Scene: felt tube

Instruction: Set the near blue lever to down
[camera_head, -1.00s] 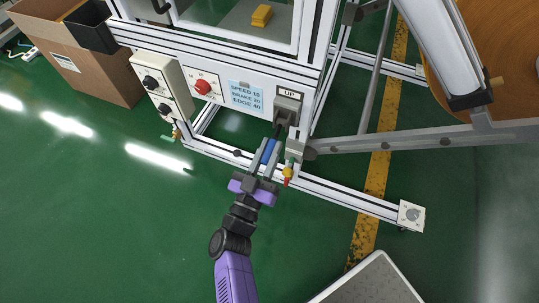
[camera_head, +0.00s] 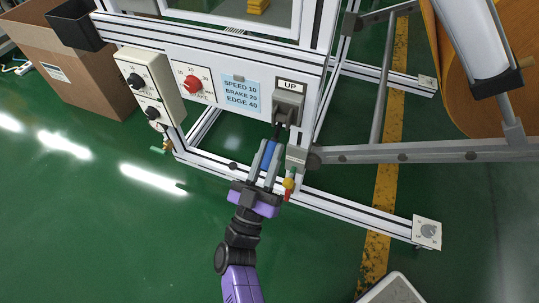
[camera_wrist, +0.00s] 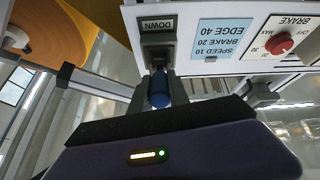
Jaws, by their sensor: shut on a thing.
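The blue lever handle (camera_head: 267,155) sticks out from a grey switch housing (camera_head: 289,104) on the front of the white panel. An "UP" plate (camera_head: 291,85) sits above the housing. My gripper (camera_head: 268,158) is shut on the blue handle, one finger on each side. In the wrist view, which is upside down, the blue handle (camera_wrist: 158,91) sits between the dark fingers, in front of the housing (camera_wrist: 158,48). A "DOWN" plate (camera_wrist: 158,25) shows at the housing's lower side. The lever's exact angle is hard to tell.
A sign (camera_head: 240,92) reads SPEED 10, BRAKE 20, EDGE 40. A red knob (camera_head: 194,83) and a box with black knobs (camera_head: 143,85) are to the left. A grey fitting with yellow and red parts (camera_head: 290,184) is close right of my fingers. Green floor is open at left.

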